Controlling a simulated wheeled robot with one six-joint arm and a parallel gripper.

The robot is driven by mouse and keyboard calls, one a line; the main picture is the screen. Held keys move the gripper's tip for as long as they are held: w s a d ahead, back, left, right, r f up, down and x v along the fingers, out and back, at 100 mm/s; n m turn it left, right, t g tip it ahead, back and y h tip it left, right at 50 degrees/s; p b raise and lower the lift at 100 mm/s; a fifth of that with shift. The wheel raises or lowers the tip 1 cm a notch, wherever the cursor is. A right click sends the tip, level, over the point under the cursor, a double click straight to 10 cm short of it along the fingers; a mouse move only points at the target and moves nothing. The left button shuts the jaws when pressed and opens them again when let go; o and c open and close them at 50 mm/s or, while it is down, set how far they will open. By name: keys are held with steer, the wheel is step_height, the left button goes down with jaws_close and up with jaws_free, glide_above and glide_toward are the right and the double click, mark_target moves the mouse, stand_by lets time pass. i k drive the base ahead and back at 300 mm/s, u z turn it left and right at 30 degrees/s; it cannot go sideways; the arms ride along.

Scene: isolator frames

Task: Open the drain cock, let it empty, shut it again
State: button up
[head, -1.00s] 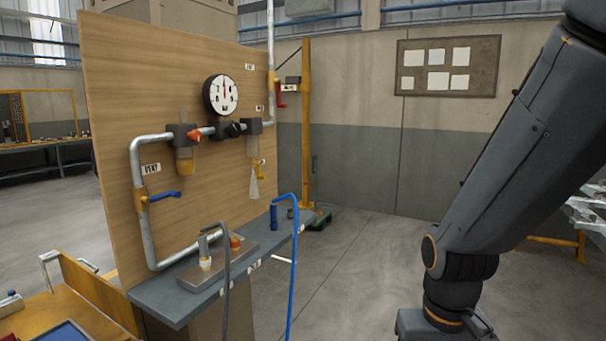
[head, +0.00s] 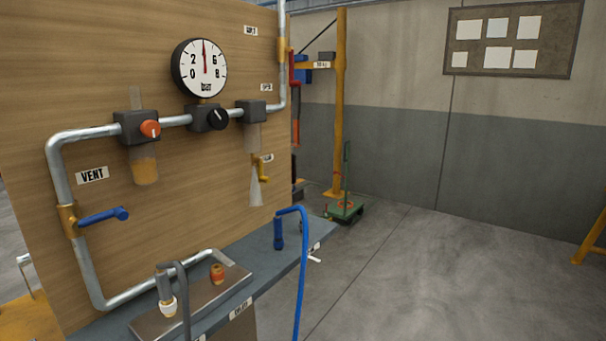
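The drain cock (head: 263,170) is a small yellow cock with a bent lever, under the right-hand clear bowl (head: 252,137) on the wooden panel. A pale, cone-shaped patch (head: 256,191), narrow at the top, hangs below it like a spray or stream; I cannot tell what it is made of. The bowl looks pale, and I cannot make out a liquid level. A small label (head: 268,158) beside the cock is too small to read. My gripper is not in view.
The panel (head: 215,140) carries a gauge (head: 199,68) with its needle near upright, a red-knobbed unit (head: 149,129) and a blue-handled vent valve (head: 103,216). A blue hose (head: 301,270) rises in front of the grey shelf (head: 262,262). The floor (head: 420,270) at right is clear.

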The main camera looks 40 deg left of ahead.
mark_target(261, 179)
steer(key=u, duration=0.05)
steer(key=i, duration=0.6)
steer(key=u, duration=0.75)
steer(key=i, duration=0.55)
steer(key=u, duration=0.6)
